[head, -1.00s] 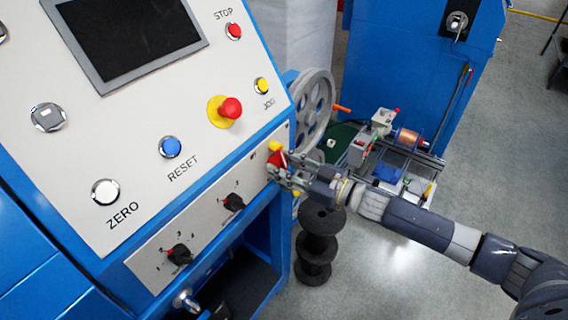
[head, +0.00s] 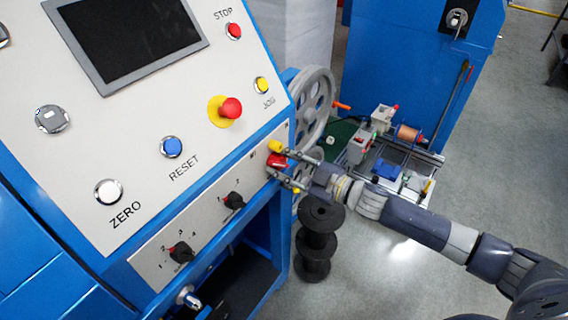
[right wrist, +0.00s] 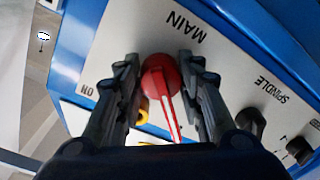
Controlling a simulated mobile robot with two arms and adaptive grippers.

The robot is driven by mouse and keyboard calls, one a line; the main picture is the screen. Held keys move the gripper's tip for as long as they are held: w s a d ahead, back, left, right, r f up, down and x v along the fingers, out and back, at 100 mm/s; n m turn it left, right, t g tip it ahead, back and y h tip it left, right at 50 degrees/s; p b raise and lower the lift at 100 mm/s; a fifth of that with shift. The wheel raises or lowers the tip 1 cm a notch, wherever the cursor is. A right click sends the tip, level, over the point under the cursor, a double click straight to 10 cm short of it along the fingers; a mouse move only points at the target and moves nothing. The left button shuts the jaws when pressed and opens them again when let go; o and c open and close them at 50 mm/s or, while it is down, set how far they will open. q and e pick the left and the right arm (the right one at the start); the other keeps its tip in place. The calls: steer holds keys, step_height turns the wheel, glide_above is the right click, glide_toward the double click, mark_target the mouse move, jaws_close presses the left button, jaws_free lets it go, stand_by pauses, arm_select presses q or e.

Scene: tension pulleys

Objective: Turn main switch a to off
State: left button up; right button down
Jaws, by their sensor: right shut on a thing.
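The main switch (head: 277,160) is a red rotary knob at the right end of the machine's lower light panel. In the right wrist view the red knob (right wrist: 160,78) has a long narrow red handle pointing down and slightly right. The word MAIN stands above it and ON to its left; I see no OFF label. My right gripper (head: 280,166) reaches in from the right, its fingers on either side of the knob. It is shut on the knob, also in the right wrist view (right wrist: 162,85). My left gripper is not in view.
Black selector knobs (head: 234,201) (head: 181,252) sit left of the switch on the same panel. A yellow-and-red emergency button (head: 230,108) stands out above. Grey wheels (head: 313,95) and stacked black spools (head: 318,240) are behind the machine's right edge.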

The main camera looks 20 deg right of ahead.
steer(key=c, duration=1.1)
jaws_free()
steer(key=shift+s, duration=0.1)
steer(key=shift+v, duration=5.95)
